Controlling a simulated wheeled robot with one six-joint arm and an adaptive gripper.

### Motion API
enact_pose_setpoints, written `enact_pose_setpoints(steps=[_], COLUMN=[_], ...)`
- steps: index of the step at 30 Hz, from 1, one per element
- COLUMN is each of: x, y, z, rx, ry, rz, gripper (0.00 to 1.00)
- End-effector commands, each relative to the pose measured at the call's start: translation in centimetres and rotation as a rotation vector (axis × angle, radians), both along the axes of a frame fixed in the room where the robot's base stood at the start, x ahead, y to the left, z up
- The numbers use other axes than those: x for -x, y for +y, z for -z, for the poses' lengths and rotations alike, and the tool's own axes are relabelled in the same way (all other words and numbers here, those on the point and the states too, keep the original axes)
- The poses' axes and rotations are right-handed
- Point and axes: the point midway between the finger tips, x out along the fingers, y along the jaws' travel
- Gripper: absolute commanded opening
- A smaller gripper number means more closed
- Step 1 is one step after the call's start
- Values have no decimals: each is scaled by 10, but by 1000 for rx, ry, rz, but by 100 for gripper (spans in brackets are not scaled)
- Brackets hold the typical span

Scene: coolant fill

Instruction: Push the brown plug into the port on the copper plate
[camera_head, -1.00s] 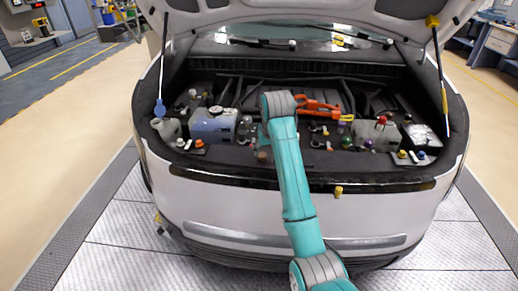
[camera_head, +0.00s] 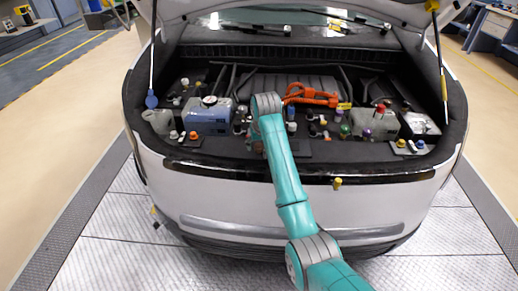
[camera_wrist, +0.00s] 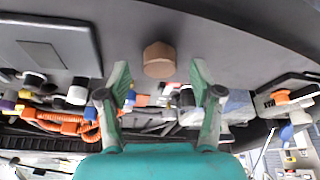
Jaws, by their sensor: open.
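A brown hexagonal plug (camera_wrist: 159,60) shows at the top middle of the wrist view, against a dark panel. In the head view a small brown spot (camera_head: 257,147), probably the same plug, shows beside my arm near the front of the engine bay. My gripper (camera_wrist: 160,75) is open, with one finger on each side of the plug in the picture. I cannot tell whether either finger touches it. In the head view my arm hides the gripper. I cannot make out the copper plate or its port in either view.
A blue box (camera_head: 207,122) stands left of my arm and a grey box (camera_head: 375,124) to the right. Orange cables (camera_head: 312,95) lie behind. Several coloured caps are scattered about the bay. The raised hood rests on struts (camera_head: 441,75) at the sides.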

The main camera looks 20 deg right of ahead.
Motion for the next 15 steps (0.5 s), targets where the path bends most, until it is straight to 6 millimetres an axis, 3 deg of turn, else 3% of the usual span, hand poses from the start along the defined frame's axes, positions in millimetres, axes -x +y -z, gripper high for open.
enact_pose_setpoints(steps=[6, 14, 15], x=[-9, -10, -10], y=[0, -1, -1], z=[21, 23, 23], rx=[0, 0, 0], ry=[1, -1, -1], rz=[0, 0, 0], gripper=[65, 65, 58])
